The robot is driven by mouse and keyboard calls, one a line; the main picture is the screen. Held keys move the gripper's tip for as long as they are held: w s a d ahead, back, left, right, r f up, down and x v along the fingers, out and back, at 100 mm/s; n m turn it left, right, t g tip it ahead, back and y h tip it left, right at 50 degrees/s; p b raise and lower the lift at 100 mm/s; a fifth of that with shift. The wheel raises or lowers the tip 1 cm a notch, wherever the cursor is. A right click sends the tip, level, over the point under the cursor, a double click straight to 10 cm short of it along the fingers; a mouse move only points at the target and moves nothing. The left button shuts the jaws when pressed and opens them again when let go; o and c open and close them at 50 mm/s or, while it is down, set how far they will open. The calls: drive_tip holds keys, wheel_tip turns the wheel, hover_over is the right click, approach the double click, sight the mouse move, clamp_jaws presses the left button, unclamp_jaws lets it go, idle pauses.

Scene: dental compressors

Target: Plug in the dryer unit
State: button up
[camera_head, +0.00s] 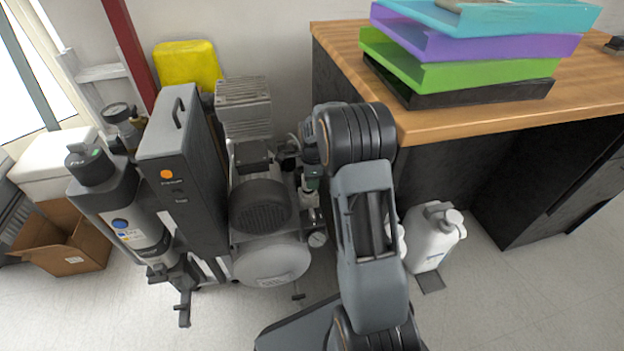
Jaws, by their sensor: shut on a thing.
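A tall dark grey unit with a top handle and an orange dot (188,190) stands at left; it may be the dryer unit, but I cannot read its label. A grey cylinder with a blue round label (125,215) stands against its left side. A compressor with a grey motor and tank (262,207) stands to its right. My arm rises from the bottom right of the compressor and bends over near the table corner. My gripper is hidden behind the arm's links, so its jaws and anything in them do not show. I see no plug or socket clearly.
A wooden-topped table (450,122) with stacked coloured trays (470,48) fills the right. A white jug (432,240) stands on the floor beside my arm. A yellow container (188,63) is behind the units. An open cardboard box (70,255) is at left. Floor in front is mostly clear.

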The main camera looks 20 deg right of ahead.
drive_tip(key=shift+f, duration=0.25)
drive_tip(key=shift+f+b, duration=0.5)
drive_tip(key=shift+f, duration=0.25)
drive_tip(key=o, duration=1)
drive_tip(key=shift+r, duration=0.15)
wheel_tip(320, 180, up, 14)
drive_tip(key=p, duration=0.5)
drive_tip(key=shift+p, duration=0.4)
